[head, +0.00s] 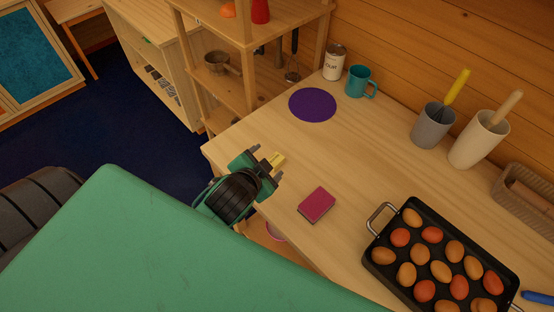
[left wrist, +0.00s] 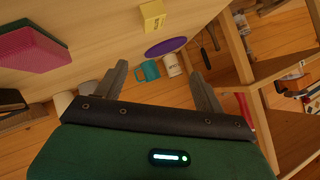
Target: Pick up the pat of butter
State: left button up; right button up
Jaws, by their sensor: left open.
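The pat of butter (head: 278,160) is a small yellow block on the wooden table, near its left edge. In the left wrist view the butter (left wrist: 153,15) shows at the top, with dark marks on one side, beyond the fingertips and apart from them. My left gripper (head: 268,164) is open and empty; in the head view its fingers point toward the butter and partly overlap it. The open fingers also show in the left wrist view (left wrist: 158,74). My right gripper is in neither view.
A magenta block (head: 317,204) lies in front of the butter. A black tray of eggs (head: 376,240) stands at the right. A purple disc (head: 312,104), a can (head: 334,62), a teal mug (head: 358,81) and utensil pots stand behind. A wooden shelf (head: 227,86) adjoins the table.

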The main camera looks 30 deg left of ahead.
pick_arm(q)
jog(key=w+d+r+m+t+h, duration=0.45)
jog(key=r+m, duration=0.25)
jog(key=r, duration=0.2)
jog(key=w+d+r+m+t+h, duration=0.4)
jog(key=d+r+m, duration=0.15)
jog(key=r, duration=0.35)
jog(key=s+d+r+m+g+h, duration=0.1)
jog(key=s+d+m+g+h, duration=0.35)
jog(key=m, duration=0.85)
jog(key=s+d+r+m+g+h, duration=0.1)
jog(key=d+r+m+g+h, duration=0.1)
jog(key=d+m+g+h, duration=0.65)
jog(key=m+g+y+p, duration=0.3)
jog(key=m+g+y, duration=0.4)
jog(key=m+y, duration=1.2)
send_over(275, 159)
notch_tip(275, 159, down, 24)
jog(key=shift+s+a+f+n+y, duration=0.1)
jog(key=shift+n+y, duration=0.3)
jog(key=shift+n, duration=0.1)
jog(key=shift+s+f+n+y, duration=0.1)
jog(key=shift+n+y, duration=0.25)
jog(key=shift+n, duration=0.15)
jog(key=shift+f, duration=0.2)
jog(key=f+p, duration=0.2)
jog(key=f, duration=0.2)
jog(key=shift+w, duration=0.2)
jog(key=shift+f, duration=0.4)
jog(key=c, duration=1.1)
